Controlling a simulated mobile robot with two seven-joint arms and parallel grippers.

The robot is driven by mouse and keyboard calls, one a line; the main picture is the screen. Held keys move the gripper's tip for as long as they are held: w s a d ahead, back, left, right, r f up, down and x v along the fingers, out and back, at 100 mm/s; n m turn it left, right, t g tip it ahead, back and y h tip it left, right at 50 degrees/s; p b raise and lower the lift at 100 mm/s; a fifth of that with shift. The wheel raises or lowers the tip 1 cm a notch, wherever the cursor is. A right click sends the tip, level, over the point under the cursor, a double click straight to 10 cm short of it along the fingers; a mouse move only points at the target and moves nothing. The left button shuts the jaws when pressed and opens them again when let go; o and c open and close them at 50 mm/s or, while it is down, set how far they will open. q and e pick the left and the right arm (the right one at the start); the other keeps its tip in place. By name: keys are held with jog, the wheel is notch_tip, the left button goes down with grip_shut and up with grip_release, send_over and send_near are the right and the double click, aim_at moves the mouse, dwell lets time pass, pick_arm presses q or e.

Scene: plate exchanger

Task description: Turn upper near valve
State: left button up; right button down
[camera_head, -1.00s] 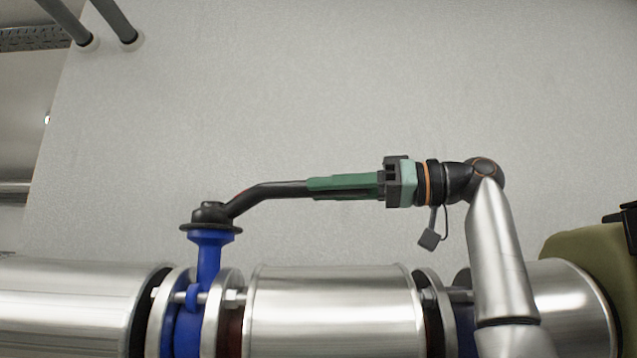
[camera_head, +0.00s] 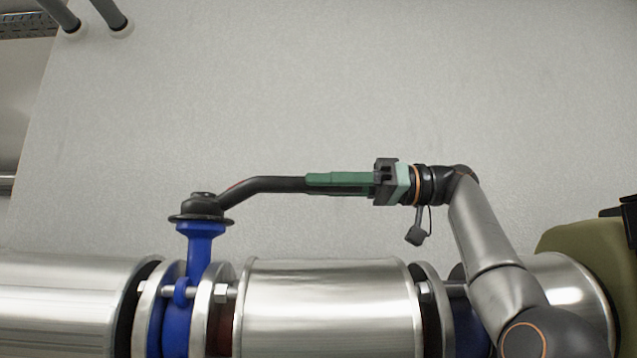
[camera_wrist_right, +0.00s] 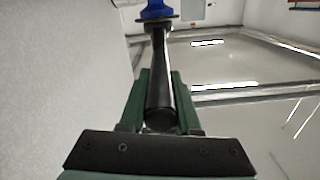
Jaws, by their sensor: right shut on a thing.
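The valve has a blue body (camera_head: 203,250) on the silver pipe at the left of the head view. Its black lever handle (camera_head: 270,185) runs from the hub on top of the stem out to the right. My right gripper (camera_head: 340,182), with green fingers, is shut on the outer end of the lever. In the right wrist view the black lever (camera_wrist_right: 159,85) lies between the two green fingers (camera_wrist_right: 159,105), and the blue valve body (camera_wrist_right: 156,9) shows at the top. The lever's end is partly hidden by the fingers in the head view. My left gripper is not in view.
A large silver pipe (camera_head: 330,310) with flanges runs along the bottom of the head view. A plain grey wall or panel (camera_head: 350,80) fills the back. Two grey pipes (camera_head: 105,12) enter it at the upper left. An olive-green rounded object (camera_head: 585,245) is at the right.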

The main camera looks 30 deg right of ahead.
dwell(0.3)
jog(key=c, duration=1.1)
grip_release()
jog(key=o, duration=0.5)
jog(key=shift+w+d+f, duration=0.15)
jog(key=shift+d, duration=0.05)
jog(key=shift+a, duration=0.15)
jog(key=shift+a, duration=0.1)
